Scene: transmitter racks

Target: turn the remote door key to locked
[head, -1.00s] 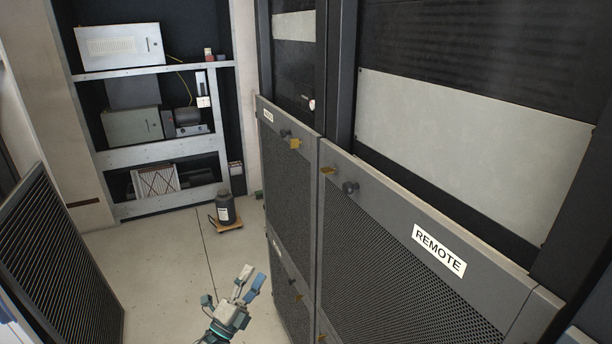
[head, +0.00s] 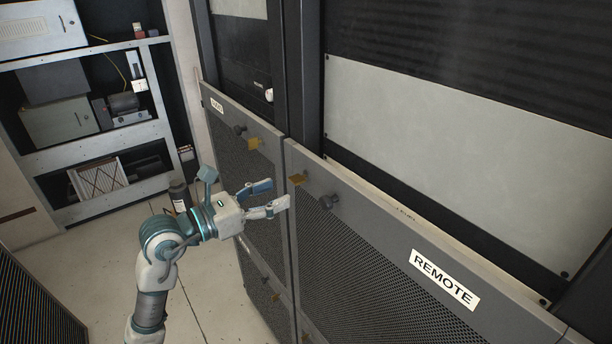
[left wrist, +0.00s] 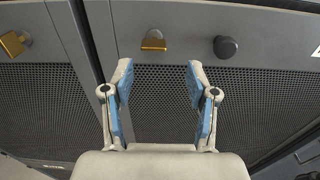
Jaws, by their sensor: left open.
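The remote door (head: 400,270) is a grey mesh panel with a white REMOTE label (head: 444,279). Its brass key (head: 298,179) sits near the upper left corner, beside a dark round knob (head: 329,202). In the left wrist view the brass key (left wrist: 153,41) is straight ahead beyond the fingertips, with the dark knob (left wrist: 225,46) to its right. My left gripper (head: 280,194) is open and empty, just left of and slightly below the key, apart from it. It also shows in the left wrist view (left wrist: 160,76). My right gripper is out of view.
The neighbouring door has its own brass key (head: 255,143) and knob (head: 239,130), close to my gripper; that key also shows in the left wrist view (left wrist: 13,44). A dark bottle (head: 179,195) stands on the floor behind my arm. A shelf rack (head: 95,150) stands at the back left.

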